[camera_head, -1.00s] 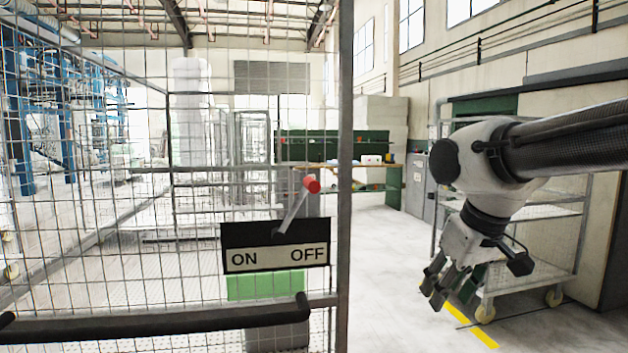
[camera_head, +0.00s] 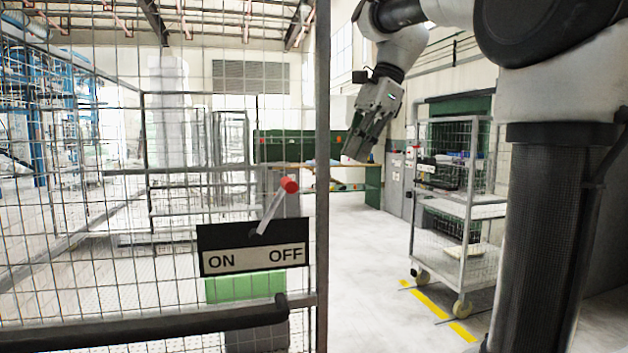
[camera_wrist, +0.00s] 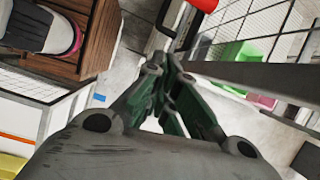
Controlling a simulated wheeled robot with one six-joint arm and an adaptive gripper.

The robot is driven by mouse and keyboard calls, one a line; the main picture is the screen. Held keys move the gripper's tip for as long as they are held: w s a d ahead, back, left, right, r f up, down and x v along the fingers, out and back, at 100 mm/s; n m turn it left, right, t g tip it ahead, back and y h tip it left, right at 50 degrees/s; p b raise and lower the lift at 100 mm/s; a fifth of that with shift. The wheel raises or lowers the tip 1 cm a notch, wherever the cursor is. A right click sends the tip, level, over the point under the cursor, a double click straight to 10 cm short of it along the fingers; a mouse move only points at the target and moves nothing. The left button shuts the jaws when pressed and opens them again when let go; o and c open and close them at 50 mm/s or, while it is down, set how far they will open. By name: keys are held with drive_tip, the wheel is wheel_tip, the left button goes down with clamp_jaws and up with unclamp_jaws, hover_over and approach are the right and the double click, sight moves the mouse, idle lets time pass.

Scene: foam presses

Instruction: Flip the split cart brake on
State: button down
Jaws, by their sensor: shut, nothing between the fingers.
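The brake lever (camera_head: 268,211) is a pale bar with a red knob (camera_head: 289,185) on its upper end. It rises from a black and white plate (camera_head: 253,247) marked ON at left and OFF at right, and it leans to the right, toward OFF. The plate is on the wire mesh side of the cart (camera_head: 322,120). My gripper (camera_head: 357,152) is up and to the right of the knob, apart from it, pointing down. In the wrist view my gripper's fingers (camera_wrist: 168,68) are together and empty, and the red knob (camera_wrist: 205,4) shows at the top edge.
A black handle bar (camera_head: 150,328) runs along the cart's lower front. A wire shelf cart (camera_head: 462,210) stands at right behind yellow floor tape (camera_head: 445,312). A green-fronted bench (camera_head: 372,186) is at the back. Open floor lies right of the mesh post.

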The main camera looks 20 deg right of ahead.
drive_tip(key=shift+w+a+r+m, duration=0.1)
drive_tip(key=shift+w+r+m, duration=0.7)
drive_tip(key=shift+r+m, duration=0.15)
drive_tip(key=shift+w+a+f, duration=0.2)
drive_tip(key=shift+a+f, duration=1.85)
drive_tip(key=shift+w+a+f, duration=0.15)
drive_tip(key=shift+a+f, duration=1.85)
drive_tip(key=shift+a, duration=0.05)
